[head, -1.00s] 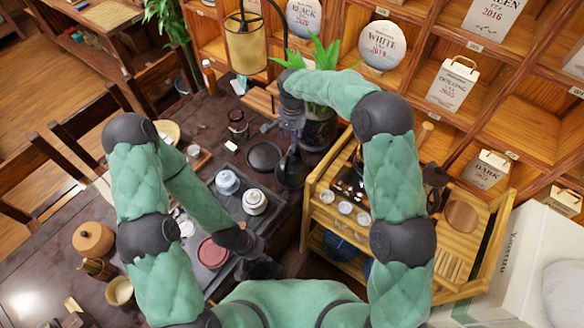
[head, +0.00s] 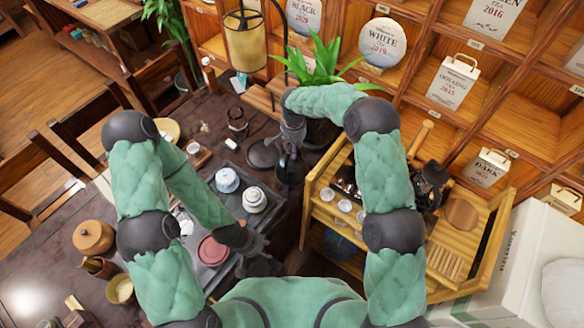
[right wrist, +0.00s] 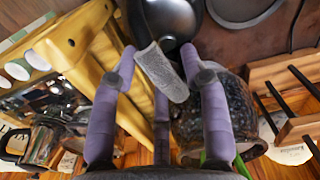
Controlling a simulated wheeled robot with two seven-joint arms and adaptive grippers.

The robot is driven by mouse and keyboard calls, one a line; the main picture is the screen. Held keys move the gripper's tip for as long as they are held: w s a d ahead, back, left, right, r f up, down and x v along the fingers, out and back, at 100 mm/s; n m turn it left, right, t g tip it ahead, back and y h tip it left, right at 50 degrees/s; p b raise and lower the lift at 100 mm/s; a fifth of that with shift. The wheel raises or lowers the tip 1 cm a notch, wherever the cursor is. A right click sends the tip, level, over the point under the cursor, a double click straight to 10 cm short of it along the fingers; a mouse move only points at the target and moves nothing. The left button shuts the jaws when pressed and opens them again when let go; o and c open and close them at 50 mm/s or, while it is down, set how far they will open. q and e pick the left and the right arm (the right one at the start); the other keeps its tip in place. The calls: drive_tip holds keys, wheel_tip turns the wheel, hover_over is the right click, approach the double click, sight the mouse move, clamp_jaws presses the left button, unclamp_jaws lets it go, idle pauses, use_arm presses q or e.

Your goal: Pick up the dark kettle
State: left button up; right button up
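The dark kettle (head: 289,172) stands on the dark table beside a round dark plate (head: 262,155). In the right wrist view its rounded dark body (right wrist: 176,16) is at the top, and its grey handle (right wrist: 162,72) points toward me. My right gripper (head: 291,146) is just above the kettle and partly covers it in the head view. Its purple fingers (right wrist: 159,58) are spread on either side of the handle, with gaps showing, so it is open. My left gripper (head: 260,262) is low near the table's front edge, away from the kettle; its fingers are too dark to read.
A glass planter (right wrist: 205,110) with a green plant (head: 318,70) stands close to the right gripper. A wooden cart (head: 318,215) with cups and a black pot (head: 430,182) is to the right. A tea tray (head: 222,278) with lidded bowls is to the left.

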clamp_jaws()
drive_tip(key=shift+w+r, duration=0.1)
drive_tip(key=shift+r, duration=0.15)
